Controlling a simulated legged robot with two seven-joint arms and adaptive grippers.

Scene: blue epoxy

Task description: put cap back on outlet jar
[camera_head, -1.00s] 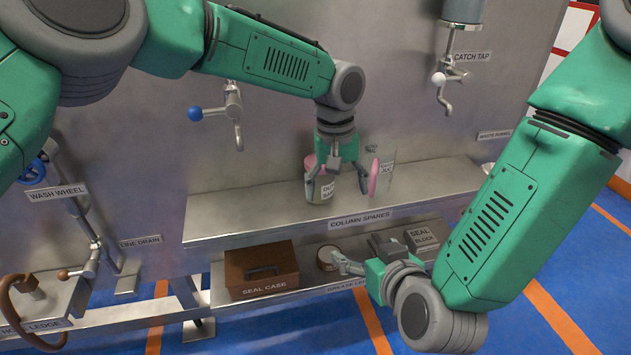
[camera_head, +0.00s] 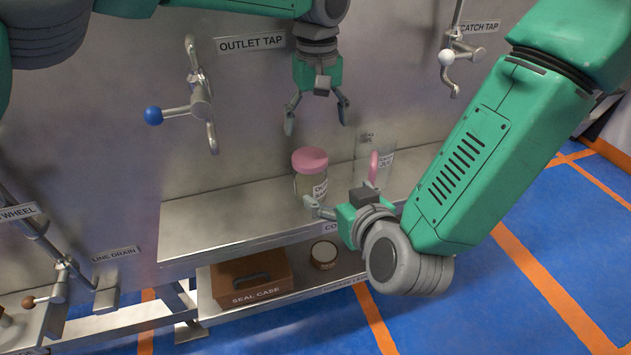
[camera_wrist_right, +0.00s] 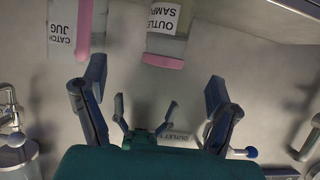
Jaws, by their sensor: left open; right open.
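The outlet jar (camera_head: 311,186) is a clear jar with a white label, upright on the upper shelf. The pink cap (camera_head: 310,160) sits on top of its mouth; I cannot tell whether it is fully seated. My left gripper (camera_head: 317,115) hangs above the jar, open and empty, pointing down. My right gripper (camera_head: 317,207) is open in front of the shelf, near the jar's lower part, partly hidden by its own wrist. In the right wrist view the jar (camera_wrist_right: 170,25) and its cap (camera_wrist_right: 163,61) appear upside down ahead of the open right fingers (camera_wrist_right: 160,105).
The catch jug (camera_head: 382,152), clear with a pink handle, stands right of the jar. The outlet tap (camera_head: 200,100) with a blue knob is at the left. A brown seal case (camera_head: 235,272) and a round tin (camera_head: 323,255) are on the lower shelf. The upper shelf (camera_head: 220,220) is clear at left.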

